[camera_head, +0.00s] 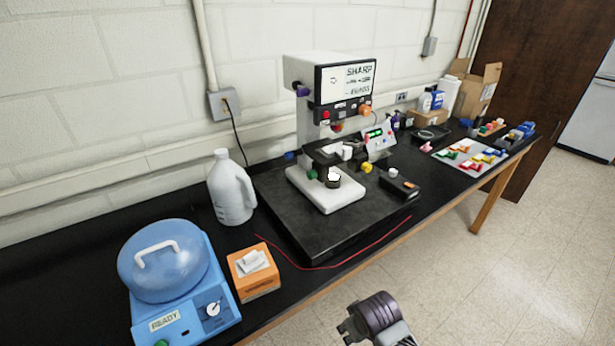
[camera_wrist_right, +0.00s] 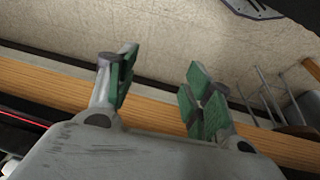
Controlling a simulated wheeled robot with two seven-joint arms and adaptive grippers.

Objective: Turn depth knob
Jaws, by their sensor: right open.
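A white bench machine (camera_head: 345,85) with a front panel reading "SHARP" stands on a black base plate on the bench. An orange knob (camera_head: 365,109) sits at the lower right of its panel, and a purple knob (camera_head: 302,90) is on its left side. I cannot tell from any readable label which is the depth knob. My right gripper (camera_head: 372,319) is in front of the bench edge, well apart from the machine. In the right wrist view its green-padded fingers (camera_wrist_right: 160,88) are open with nothing between them. My left gripper is not in view.
A blue lidded device (camera_head: 163,260) marked READY, an orange box (camera_head: 253,271) and a white jug (camera_head: 231,188) stand left of the machine. A red wire (camera_head: 345,260) lies along the front. A tray (camera_head: 500,157) of coloured parts is at right. The floor before the bench is clear.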

